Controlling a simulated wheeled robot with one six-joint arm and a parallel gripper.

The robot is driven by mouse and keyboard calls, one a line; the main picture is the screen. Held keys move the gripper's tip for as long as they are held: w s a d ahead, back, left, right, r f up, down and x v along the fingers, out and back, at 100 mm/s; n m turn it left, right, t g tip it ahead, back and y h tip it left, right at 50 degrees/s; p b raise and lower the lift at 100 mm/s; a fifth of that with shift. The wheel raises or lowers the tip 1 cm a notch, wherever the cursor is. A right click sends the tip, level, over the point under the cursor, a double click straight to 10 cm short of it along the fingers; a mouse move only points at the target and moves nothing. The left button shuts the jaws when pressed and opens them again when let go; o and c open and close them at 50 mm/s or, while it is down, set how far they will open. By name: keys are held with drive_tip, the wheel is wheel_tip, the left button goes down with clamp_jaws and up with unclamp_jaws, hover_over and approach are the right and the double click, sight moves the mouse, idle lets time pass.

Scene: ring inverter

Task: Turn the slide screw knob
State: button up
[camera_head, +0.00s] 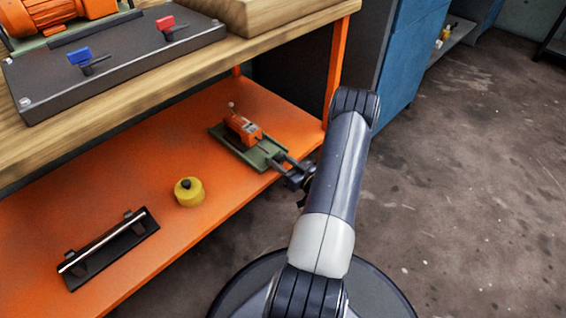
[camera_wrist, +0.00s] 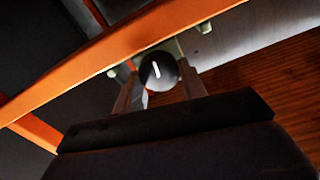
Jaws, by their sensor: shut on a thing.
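The slide device (camera_head: 247,143), an orange block on a green base, sits at the right end of the orange lower shelf. A round black knob (camera_wrist: 150,76) with a short white line shows in the wrist view; the line is near upright, its top leaning slightly left. My gripper (camera_head: 281,165) reaches in from the right at the device's front end. In the wrist view its fingers lie on either side of the knob, shut on it. The knob cannot be made out in the head view, where my gripper covers that end.
On the orange shelf (camera_head: 120,205) are a yellow round can (camera_head: 189,192) and a black plate with a metal bar (camera_head: 108,250). The wooden worktop (camera_head: 150,95) overhangs the shelf, with an orange leg (camera_head: 336,70) close to my arm. The floor at right is clear.

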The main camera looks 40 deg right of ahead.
drive_tip(key=shift+m, duration=0.9)
drive_tip(key=o, duration=1)
drive_tip(key=shift+s+d+p, duration=0.15)
drive_tip(key=shift+s+p, duration=0.45)
drive_tip(key=shift+s, duration=1.2)
drive_tip(key=shift+s+d+p, duration=0.15)
drive_tip(key=shift+s+p, duration=0.4)
drive_tip(key=shift+s, duration=1.3)
drive_tip(key=shift+s+d+p, duration=0.15)
drive_tip(key=shift+s+p, duration=0.45)
drive_tip(key=shift+s, duration=1.2)
